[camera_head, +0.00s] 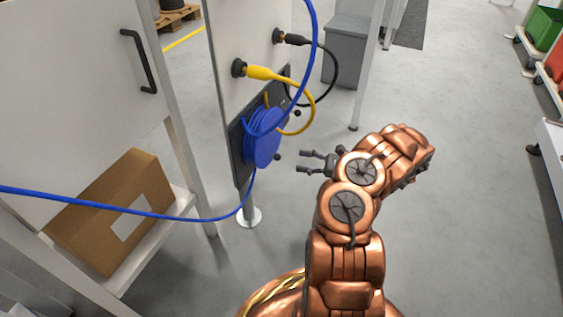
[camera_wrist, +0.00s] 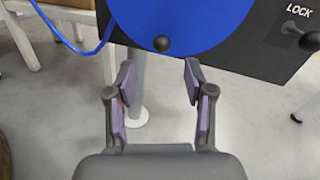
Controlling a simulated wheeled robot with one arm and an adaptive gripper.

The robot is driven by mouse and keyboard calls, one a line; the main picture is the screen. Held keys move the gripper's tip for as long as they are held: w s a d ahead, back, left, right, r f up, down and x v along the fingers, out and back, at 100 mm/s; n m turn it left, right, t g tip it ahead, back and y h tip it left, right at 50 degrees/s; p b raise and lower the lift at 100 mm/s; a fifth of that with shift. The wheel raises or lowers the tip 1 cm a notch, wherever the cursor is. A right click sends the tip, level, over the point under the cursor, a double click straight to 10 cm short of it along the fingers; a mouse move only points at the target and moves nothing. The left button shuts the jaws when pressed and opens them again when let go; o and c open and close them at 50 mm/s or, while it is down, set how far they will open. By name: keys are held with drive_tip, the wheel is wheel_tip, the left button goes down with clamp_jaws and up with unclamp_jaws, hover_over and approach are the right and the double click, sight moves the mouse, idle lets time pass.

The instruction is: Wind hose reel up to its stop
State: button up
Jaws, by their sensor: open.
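The blue hose reel (camera_head: 264,137) is mounted on a black plate on a grey post panel, with blue hose wound on it. One run of hose (camera_head: 150,213) sags off to the left edge and another rises above. In the wrist view the blue reel disc (camera_wrist: 180,20) fills the top, with a black ball knob (camera_wrist: 161,43) at its lower edge. My gripper (camera_head: 303,161) is open and empty, to the right of the reel and apart from it. In the wrist view its fingers (camera_wrist: 160,82) stand apart just below the knob. A second knob (camera_wrist: 309,41) sits beside the word LOCK.
A yellow plug and cable (camera_head: 262,73) and a black plug and cable (camera_head: 290,38) loop above the reel. A cardboard box (camera_head: 110,210) sits on a low shelf at left.

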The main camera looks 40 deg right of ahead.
drive_tip(key=b+x, duration=0.3)
drive_tip(key=x, duration=0.4)
drive_tip(key=shift+w, duration=0.25)
drive_tip(key=shift+f, duration=0.1)
clamp_jaws()
idle(0.5)
